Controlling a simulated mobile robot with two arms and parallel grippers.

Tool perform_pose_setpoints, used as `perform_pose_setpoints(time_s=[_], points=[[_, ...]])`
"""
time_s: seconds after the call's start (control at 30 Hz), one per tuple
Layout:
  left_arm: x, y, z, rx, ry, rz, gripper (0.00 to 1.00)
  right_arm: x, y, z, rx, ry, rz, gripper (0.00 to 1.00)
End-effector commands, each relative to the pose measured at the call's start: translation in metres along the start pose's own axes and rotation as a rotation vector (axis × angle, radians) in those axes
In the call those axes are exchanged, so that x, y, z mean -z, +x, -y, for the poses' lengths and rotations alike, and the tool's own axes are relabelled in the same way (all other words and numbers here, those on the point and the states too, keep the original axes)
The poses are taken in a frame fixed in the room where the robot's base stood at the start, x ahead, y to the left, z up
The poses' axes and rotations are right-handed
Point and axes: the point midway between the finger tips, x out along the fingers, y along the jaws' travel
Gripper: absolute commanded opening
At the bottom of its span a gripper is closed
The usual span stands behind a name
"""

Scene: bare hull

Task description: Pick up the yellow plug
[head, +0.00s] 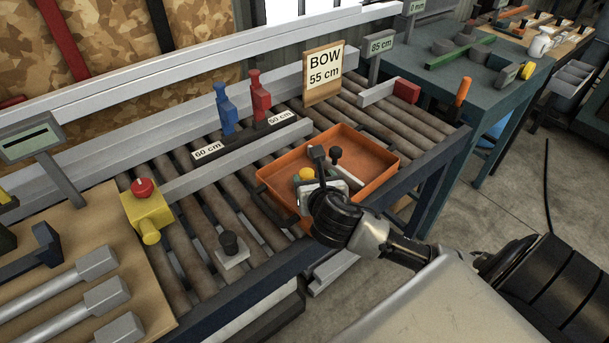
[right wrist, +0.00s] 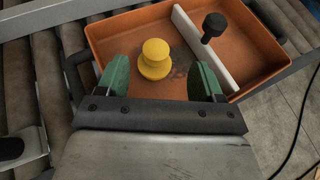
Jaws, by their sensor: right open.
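The yellow plug (head: 306,174) is a round-topped knob in the orange tray (head: 375,155). In the right wrist view the yellow plug (right wrist: 155,57) stands upright with a wider base, and the orange tray (right wrist: 130,30) surrounds it. My right gripper (head: 318,180) is over the near side of the tray. Its green fingers (right wrist: 160,80) are apart, with the plug between and slightly beyond them. In the head view the gripper hides part of the plug. My left gripper is not in view.
A black knob (right wrist: 214,26) stands in the tray beside a white divider (right wrist: 203,48). Another black knob on a pale plate (head: 231,250) sits on the rollers. Blue and red figures (head: 226,108) stand behind the tray, left of the BOW sign (head: 323,75).

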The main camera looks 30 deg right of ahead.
Motion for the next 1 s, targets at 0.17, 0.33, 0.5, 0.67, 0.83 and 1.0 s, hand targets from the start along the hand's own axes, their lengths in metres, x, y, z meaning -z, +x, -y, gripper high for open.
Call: perform_pose_setpoints(time_s=[0.17,0.33,0.5,0.67,0.83,1.0], points=[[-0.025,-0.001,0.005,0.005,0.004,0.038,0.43,0.0,0.027,0.0,0.002,0.002,0.001,0.67],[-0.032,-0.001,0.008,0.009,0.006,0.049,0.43,0.002,0.039,-0.001,0.001,0.003,0.0,0.67],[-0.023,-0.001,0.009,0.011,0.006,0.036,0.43,0.011,0.062,-0.004,0.002,0.004,-0.002,0.67],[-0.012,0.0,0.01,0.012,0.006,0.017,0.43,0.011,0.082,-0.004,0.0,0.003,0.0,0.67],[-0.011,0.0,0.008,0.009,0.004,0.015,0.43,0.012,0.087,-0.004,0.0,0.002,0.0,0.67],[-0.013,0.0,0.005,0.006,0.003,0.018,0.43,0.011,0.086,-0.004,-0.001,0.002,0.0,0.61]])
